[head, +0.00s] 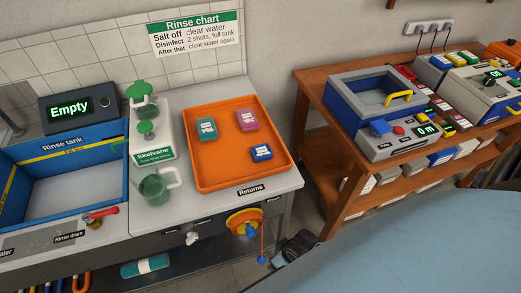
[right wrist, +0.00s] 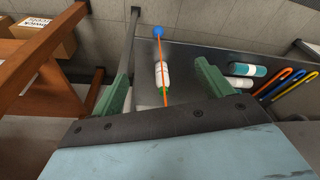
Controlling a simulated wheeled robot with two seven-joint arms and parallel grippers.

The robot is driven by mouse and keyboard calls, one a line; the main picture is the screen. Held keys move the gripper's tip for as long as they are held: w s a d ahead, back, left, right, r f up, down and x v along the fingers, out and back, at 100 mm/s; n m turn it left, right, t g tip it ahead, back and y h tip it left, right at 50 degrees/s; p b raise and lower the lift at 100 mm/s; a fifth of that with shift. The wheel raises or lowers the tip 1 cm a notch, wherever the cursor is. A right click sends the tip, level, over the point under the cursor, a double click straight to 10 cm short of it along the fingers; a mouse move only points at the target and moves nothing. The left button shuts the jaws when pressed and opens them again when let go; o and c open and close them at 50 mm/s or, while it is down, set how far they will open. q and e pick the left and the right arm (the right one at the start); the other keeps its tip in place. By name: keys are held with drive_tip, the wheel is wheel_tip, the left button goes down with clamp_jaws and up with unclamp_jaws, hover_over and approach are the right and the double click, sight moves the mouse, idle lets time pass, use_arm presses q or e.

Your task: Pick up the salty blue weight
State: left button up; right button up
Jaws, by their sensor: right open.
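The blue weight (head: 261,152) lies in the orange tray (head: 207,186) at the tray's right side. It has a white label; I cannot make out whether there is salt on it. A teal weight (head: 207,128) and a purple weight (head: 247,120) lie in the same tray, behind it. My right gripper (right wrist: 162,72) shows in the right wrist view, its two green fingers spread apart with nothing gripped. It points at the area under the bench, away from the tray. My left gripper is not in view.
A wooden table (head: 327,115) with devices stands right. A teal bottle (right wrist: 248,70) lies low.

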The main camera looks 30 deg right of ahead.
drive_tip(key=w+a+r+t+y+p, duration=0.1)
drive_tip(key=w+a+r, duration=0.15)
drive_tip(key=r, duration=1.05)
drive_tip(key=w+a+r+t, duration=0.15)
drive_tip(key=w+r, duration=0.25)
drive_tip(key=r, duration=0.8)
drive_tip(key=m+g+h, duration=0.2)
drive_tip(key=m, duration=0.2)
approach(262, 149)
drive_tip(key=x, duration=0.3)
drive_tip(key=shift+s+a+f+b, duration=0.2)
drive_tip(key=shift+a+b, duration=0.05)
drive_tip(key=shift+b, duration=0.1)
drive_tip(key=shift+b+x, duration=0.35)
drive_tip(key=shift+x, duration=2.25)
drive_tip(key=shift+w+d+r, duration=0.15)
drive_tip(key=shift+w, duration=0.05)
drive_tip(key=c, duration=1.4)
